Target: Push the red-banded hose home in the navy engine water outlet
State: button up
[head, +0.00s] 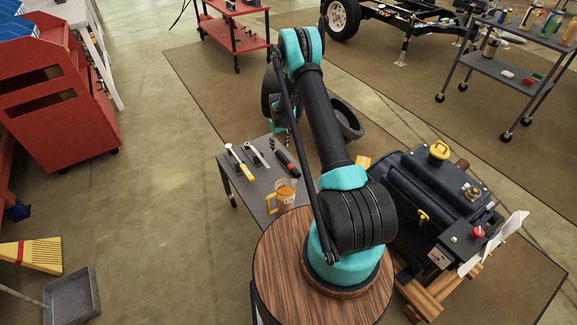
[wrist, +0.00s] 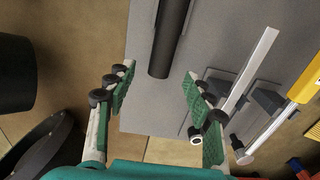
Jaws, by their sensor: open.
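The navy engine (head: 415,190) stands at the right in the head view; I cannot tell which fitting is its water outlet. A black rod-like piece with some red (head: 287,163) lies on the small grey table (head: 250,192). It seems to be the dark cylinder (wrist: 170,40) in the wrist view. No red band shows there, so I cannot tell if it is the hose. My gripper (wrist: 159,75) is open and empty, its green-padded fingers spread on either side of the cylinder's near end. In the head view it is small and partly hidden by my arm.
A yellow-handled tool (head: 240,164) and a silver tool (head: 256,154) lie on the table beside the dark piece. A dark round bowl-like thing (head: 346,120) is behind my arm. Open floor (head: 160,230) lies left.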

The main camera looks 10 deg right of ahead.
aim_at(280, 153)
jog(key=shift+s+f, duration=0.15)
jog(key=shift+f, duration=1.2)
jog(key=shift+s+f, duration=0.15)
jog(key=shift+f, duration=1.2)
grip_shut()
